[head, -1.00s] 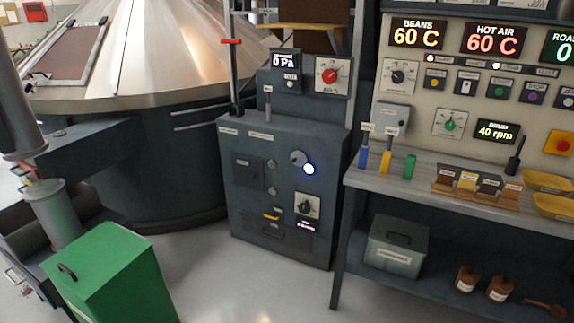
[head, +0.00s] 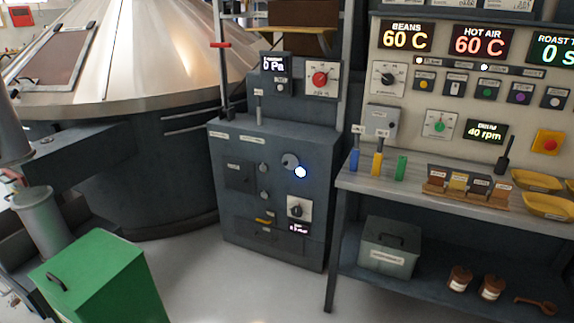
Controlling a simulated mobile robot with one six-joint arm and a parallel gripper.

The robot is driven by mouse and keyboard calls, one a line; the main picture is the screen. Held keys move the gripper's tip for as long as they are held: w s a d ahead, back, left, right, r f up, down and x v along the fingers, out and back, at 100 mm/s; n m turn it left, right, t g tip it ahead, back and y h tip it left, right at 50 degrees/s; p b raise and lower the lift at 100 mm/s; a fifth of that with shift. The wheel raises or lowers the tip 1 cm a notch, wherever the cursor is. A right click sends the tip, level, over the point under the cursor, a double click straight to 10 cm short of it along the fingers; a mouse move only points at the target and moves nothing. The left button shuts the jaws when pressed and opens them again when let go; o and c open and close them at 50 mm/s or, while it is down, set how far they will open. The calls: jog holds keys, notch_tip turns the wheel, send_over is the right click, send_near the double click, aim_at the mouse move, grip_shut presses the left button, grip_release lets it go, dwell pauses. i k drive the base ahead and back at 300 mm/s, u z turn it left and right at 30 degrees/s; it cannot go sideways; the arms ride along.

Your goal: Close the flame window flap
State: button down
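The dark grey burner cabinet (head: 232,225) stands in the middle of the head view. On its front is a small round window glowing blue-white (head: 300,171). A round grey disc (head: 289,160), which looks like the flap, sits up and left of the glow and leaves it uncovered. I cannot tell how the disc is hinged. My gripper is not in view.
A workbench (head: 450,190) with colored-handled tools and sample trays stands to the right, close beside the cabinet. A green box (head: 105,275) is at the front left, near a large metal cone-topped vessel (head: 150,60). Clear floor (head: 225,285) lies before the cabinet.

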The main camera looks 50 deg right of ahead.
aim_at(289, 160)
jog(key=z, duration=0.05)
jog(key=i, duration=0.9)
jog(key=u, duration=0.05)
